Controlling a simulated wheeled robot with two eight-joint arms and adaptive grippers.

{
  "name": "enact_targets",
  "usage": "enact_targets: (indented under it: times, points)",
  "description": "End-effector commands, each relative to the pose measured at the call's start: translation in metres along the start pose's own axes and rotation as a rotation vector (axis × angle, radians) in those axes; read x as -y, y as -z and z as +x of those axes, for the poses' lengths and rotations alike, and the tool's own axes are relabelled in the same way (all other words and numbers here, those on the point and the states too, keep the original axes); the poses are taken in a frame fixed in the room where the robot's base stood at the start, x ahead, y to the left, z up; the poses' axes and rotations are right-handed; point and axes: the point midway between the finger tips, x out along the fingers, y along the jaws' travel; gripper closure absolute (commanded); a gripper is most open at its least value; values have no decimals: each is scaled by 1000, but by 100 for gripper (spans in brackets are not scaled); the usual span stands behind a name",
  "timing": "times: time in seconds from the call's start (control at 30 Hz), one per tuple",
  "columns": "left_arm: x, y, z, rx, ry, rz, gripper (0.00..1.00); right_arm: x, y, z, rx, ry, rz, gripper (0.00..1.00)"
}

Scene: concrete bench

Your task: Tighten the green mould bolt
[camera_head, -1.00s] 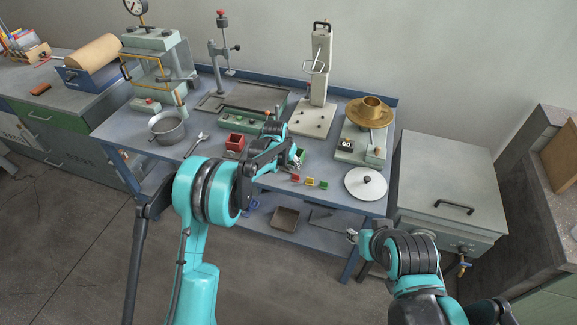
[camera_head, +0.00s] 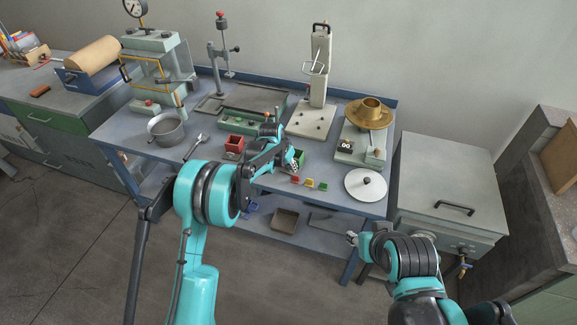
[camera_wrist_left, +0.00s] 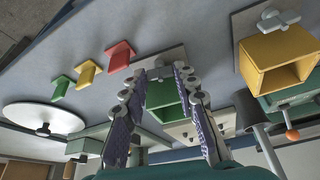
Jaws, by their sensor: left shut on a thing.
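The green mould (camera_head: 299,156) stands on the bench beside the red, yellow and green markers, partly hidden by my left gripper (camera_head: 293,162). In the left wrist view the green mould (camera_wrist_left: 164,95) shows between my left gripper's fingers (camera_wrist_left: 167,70). The fingers are closed in on the grey green mould bolt (camera_wrist_left: 161,73) at the mould's near side; little of the bolt shows between the tips. My right gripper (camera_head: 351,238) is held low in front of the bench, away from the moulds; its jaws are too small to judge.
A red mould (camera_head: 234,143) stands to the left. A yellow mould (camera_wrist_left: 275,58) with its own bolt is close to my left fingers. The red (camera_head: 295,180), yellow (camera_head: 309,183) and green (camera_head: 322,187) markers and a white disc (camera_head: 366,184) lie to the right.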

Motion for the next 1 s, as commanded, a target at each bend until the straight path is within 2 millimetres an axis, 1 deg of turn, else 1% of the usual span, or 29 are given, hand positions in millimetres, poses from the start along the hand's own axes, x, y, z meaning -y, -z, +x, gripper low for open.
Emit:
enact_targets:
  times: [0.17,0.47,0.5,0.53,0.57,0.87,0.97,1.0]
  points:
    - [2,0,0,0,-39,94,100,0,-1,1,0,0,0,60]
    - [1,0,0,0,-43,105,100,0,-1,1,0,0,0,60]
    - [1,0,0,0,-43,105,61,0,-1,1,0,0,0,60]
    - [1,0,0,0,-43,104,53,0,-1,1,0,0,0,60]
    - [1,0,0,0,-43,104,50,0,-1,1,0,0,0,60]
    - [1,0,-1,-1,-43,103,50,0,-1,1,0,0,0,60]
    - [2,0,-9,-1,-43,103,50,0,-1,1,0,0,0,60]
    - [2,0,-15,-1,-43,103,50,0,-1,1,0,0,0,60]
